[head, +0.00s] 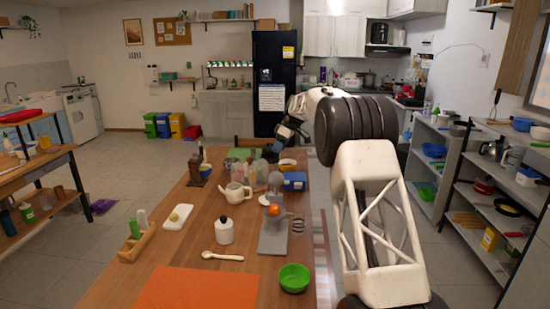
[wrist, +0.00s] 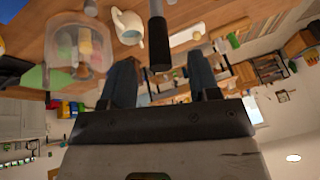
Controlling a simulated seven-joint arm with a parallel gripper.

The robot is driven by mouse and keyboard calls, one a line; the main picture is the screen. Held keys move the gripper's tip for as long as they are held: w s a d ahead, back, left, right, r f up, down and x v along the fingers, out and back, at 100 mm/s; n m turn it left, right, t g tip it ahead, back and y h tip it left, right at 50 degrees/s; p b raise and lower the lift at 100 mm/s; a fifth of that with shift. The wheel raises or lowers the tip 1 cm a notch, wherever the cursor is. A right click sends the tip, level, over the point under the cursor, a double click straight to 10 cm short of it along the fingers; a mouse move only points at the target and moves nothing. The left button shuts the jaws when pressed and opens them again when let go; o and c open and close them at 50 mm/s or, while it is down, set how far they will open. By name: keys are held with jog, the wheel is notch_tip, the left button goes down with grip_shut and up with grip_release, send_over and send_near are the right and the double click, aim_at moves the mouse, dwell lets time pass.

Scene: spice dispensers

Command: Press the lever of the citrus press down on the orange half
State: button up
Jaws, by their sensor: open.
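The citrus press stands on the table in the head view, with a grey base plate (head: 272,240) and a grey upper part (head: 276,182). The orange half (head: 274,210) sits in its middle, below that upper part. My gripper (head: 281,146) is open above the far part of the table, behind the press. In the wrist view my gripper (wrist: 161,70) has its two dark fingers apart. A black grip (wrist: 159,55) on a grey rod shows between and beyond the fingertips; it looks like the press lever, but I cannot be certain. No contact with the fingers is visible.
Clear containers (head: 245,169) crowd the table behind. An orange mat (head: 208,288) lies at the near edge.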

aim_at(275, 156)
jog(key=shift+x, duration=2.4)
jog(key=shift+c, duration=0.3)
grip_shut()
